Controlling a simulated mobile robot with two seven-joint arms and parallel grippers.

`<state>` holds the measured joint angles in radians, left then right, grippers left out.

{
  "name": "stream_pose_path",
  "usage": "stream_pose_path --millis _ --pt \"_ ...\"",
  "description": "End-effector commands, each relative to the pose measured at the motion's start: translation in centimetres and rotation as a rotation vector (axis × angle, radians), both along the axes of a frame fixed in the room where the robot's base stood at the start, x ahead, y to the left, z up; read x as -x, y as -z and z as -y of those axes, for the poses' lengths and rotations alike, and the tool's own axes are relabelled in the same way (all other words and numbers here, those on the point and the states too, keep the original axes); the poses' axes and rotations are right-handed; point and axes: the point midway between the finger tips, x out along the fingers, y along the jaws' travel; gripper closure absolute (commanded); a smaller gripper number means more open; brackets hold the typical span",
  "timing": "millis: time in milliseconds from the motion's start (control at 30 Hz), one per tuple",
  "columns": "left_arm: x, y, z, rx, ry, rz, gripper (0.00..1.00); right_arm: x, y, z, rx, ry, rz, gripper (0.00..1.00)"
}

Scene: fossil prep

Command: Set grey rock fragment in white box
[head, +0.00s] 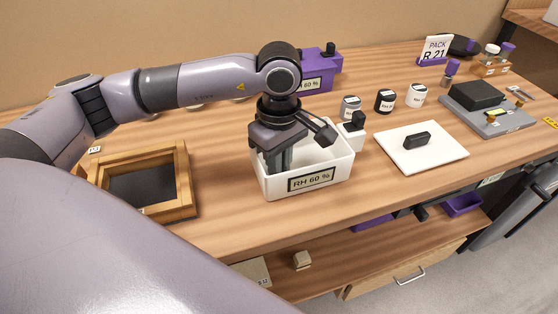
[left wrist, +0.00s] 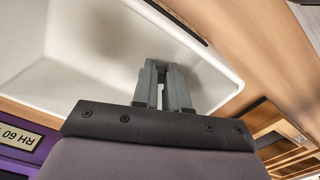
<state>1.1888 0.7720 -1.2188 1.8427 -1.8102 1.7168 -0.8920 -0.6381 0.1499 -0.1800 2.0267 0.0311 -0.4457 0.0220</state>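The white box (head: 308,181), labelled RH 60 %, stands on the bench. My left gripper (head: 278,165) points down into it, its fingers partly hidden by the front wall. In the left wrist view the two grey fingers (left wrist: 164,84) are close together with a narrow gap at their base, over the pale inside of the white box (left wrist: 95,62). I cannot tell whether anything is between the fingertips. No grey rock fragment can be made out in either view. My right gripper is not in view.
A wooden frame (head: 180,175) with a dark screen lies left of the box. A purple container (head: 322,72) stands behind. To the right are small jars (head: 385,99), a white board (head: 440,157) with a dark block (head: 417,141), and a grey tray (head: 500,122). A beige block (head: 301,260) sits on the lower shelf.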

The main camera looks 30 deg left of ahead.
Motion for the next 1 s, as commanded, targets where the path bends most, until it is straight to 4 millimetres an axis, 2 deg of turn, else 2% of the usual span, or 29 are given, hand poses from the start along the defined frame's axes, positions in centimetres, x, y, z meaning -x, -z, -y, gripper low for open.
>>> stream_pose_path --millis 33,67,367,500,567,900,1000 --pt "0.0 0.0 0.0 0.0 0.0 0.0 0.71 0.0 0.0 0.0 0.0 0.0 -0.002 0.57" --pt "0.0 0.0 0.0 0.0 0.0 0.0 0.62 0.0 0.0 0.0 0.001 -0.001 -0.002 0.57" --pt "0.0 -0.1 0.0 0.0 0.0 0.0 0.62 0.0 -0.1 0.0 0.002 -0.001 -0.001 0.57" --pt "-0.1 -0.8 0.0 0.001 0.0 0.002 0.62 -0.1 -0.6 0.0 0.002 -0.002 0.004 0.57" --pt "-0.1 -1.8 0.0 0.001 0.0 0.005 0.62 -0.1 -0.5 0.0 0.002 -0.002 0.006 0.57" --pt "-0.1 -9.2 0.0 0.002 0.0 0.005 0.62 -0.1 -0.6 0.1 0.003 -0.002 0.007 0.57" --pt "-0.1 -10.7 0.0 0.001 0.001 0.003 0.62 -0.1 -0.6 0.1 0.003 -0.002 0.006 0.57"
